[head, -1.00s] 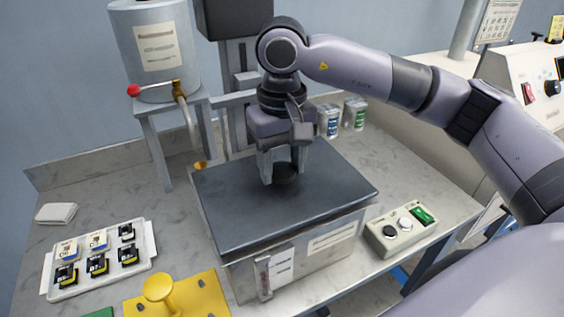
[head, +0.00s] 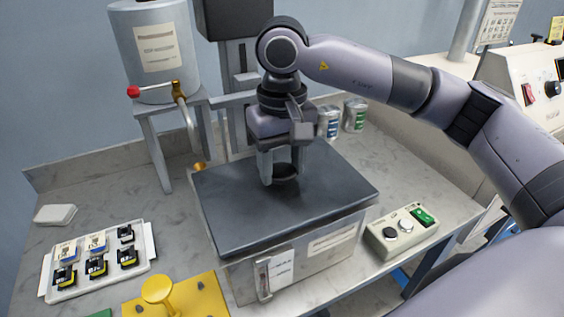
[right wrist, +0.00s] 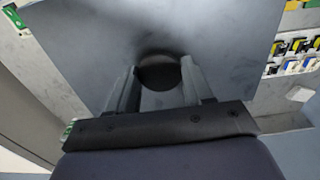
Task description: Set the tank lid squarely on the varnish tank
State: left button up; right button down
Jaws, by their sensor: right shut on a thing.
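The dark grey tank lid (head: 270,215) lies over the top of the metal varnish tank (head: 305,262) in the head view. Its edges run close along the tank's edges, and I see no clear gap; the far side is partly hidden by my arm. My right gripper (head: 280,178) points down at the lid's middle and is shut on its round dark knob (head: 286,173). The right wrist view shows the knob (right wrist: 160,72) between the two fingers, with the lid (right wrist: 110,35) behind. My left gripper is not in view.
A white tray (head: 146,268) of small coils and a yellow fixture (head: 205,300) lie left of the tank. A control box (head: 402,232) stands close on its right. A cylinder on a stand (head: 155,50) and two cans (head: 355,114) are behind.

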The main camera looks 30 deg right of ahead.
jog(key=shift+f+b, duration=0.9)
jog(key=shift+f, duration=0.05)
jog(key=shift+c, duration=1.8)
grip_release()
notch_tip(320, 180, up, 7)
jog(key=shift+r, duration=0.15)
